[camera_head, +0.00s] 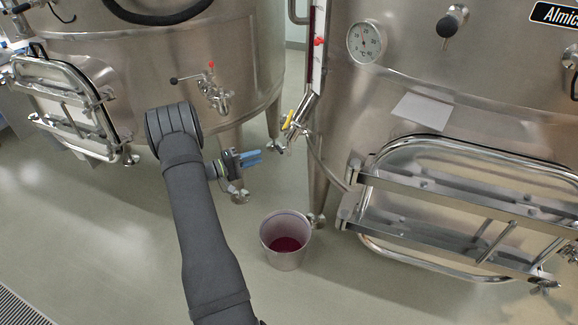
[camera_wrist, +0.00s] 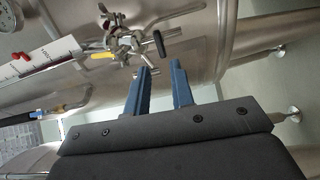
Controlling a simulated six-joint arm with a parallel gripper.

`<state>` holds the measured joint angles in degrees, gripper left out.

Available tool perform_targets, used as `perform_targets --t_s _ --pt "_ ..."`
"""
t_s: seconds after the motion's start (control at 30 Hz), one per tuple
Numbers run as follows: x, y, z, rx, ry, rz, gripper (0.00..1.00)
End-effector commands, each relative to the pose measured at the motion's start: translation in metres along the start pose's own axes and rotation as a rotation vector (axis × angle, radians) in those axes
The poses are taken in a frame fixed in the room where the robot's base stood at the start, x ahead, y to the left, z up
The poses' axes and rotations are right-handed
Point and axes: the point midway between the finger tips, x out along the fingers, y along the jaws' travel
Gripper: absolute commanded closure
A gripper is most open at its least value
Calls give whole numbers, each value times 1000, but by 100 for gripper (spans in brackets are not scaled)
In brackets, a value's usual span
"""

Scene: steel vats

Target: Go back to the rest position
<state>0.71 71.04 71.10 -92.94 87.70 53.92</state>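My arm reaches up from the bottom of the head view, and my gripper (camera_head: 252,158) with blue fingers is in the free space between two steel vats. In the wrist view my gripper (camera_wrist: 162,68) has its two blue fingers apart, with nothing between them. A valve with a yellow handle (camera_head: 288,120) on the right vat is to the right of the fingers in the head view. The same valve assembly (camera_wrist: 125,42) appears ahead of the fingertips in the wrist view; I cannot tell the exact gap.
The left vat (camera_head: 110,45) has a tap with a red knob (camera_head: 212,80). The right vat (camera_head: 440,70) has a protruding hatch frame (camera_head: 450,200). Floor at left is clear.

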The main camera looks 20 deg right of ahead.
Motion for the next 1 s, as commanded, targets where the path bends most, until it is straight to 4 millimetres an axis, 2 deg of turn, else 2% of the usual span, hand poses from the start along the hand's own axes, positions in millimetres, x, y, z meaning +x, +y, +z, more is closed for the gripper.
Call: perform_targets --t_s 0.2,0.57,0.67,1.0 --pt "-11 0 0 0 0 0 78" --pt "-8 0 0 0 -1 0 78" --pt "1 0 1 0 -3 0 78" --pt "53 0 1 0 -3 0 78"
